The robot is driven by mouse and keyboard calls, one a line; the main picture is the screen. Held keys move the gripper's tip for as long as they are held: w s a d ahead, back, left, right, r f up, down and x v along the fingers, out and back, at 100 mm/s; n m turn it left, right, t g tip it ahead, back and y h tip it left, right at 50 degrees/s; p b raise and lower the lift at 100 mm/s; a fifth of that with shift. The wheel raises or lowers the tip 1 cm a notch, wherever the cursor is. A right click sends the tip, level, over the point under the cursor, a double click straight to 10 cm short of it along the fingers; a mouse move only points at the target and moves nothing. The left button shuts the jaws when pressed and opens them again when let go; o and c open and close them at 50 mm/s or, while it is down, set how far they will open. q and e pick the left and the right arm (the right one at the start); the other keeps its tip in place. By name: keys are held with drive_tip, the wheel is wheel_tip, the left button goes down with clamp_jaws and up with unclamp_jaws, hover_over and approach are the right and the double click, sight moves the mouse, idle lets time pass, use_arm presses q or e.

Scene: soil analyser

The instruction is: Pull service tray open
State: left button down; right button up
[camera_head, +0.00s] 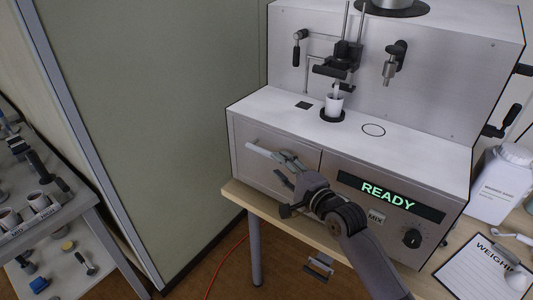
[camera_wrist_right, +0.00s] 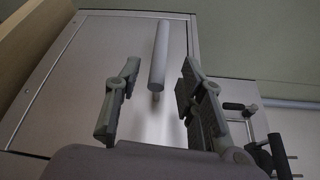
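The service tray is closed, its grey front panel (camera_head: 272,154) flush in the lower left of the soil analyser (camera_head: 430,142). A pale bar handle (camera_head: 262,152) stands out from this panel. My right gripper (camera_head: 284,169) is in front of the panel, at the handle's right end. In the right wrist view the gripper (camera_wrist_right: 158,78) is open, and the handle (camera_wrist_right: 168,52) lies between the lines of its two fingers. Gaps show on both sides, so neither finger appears to touch it. The tray's panel (camera_wrist_right: 95,65) fills the background there. My left gripper is not in view.
The analyser stands on a wooden table (camera_head: 240,194), its display (camera_head: 388,197) reading READY. A white cup (camera_head: 334,104) sits on its deck. A bottle (camera_head: 501,184) and clipboard (camera_head: 484,268) are at right. A green partition (camera_head: 155,120) and grey cart (camera_head: 62,222) are at left.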

sight(271, 158)
drive_tip(key=x, duration=0.7)
drive_tip(key=shift+w+a, duration=0.2)
drive_tip(key=shift+w, duration=0.1)
drive_tip(key=shift+c, duration=0.5)
clamp_jaws()
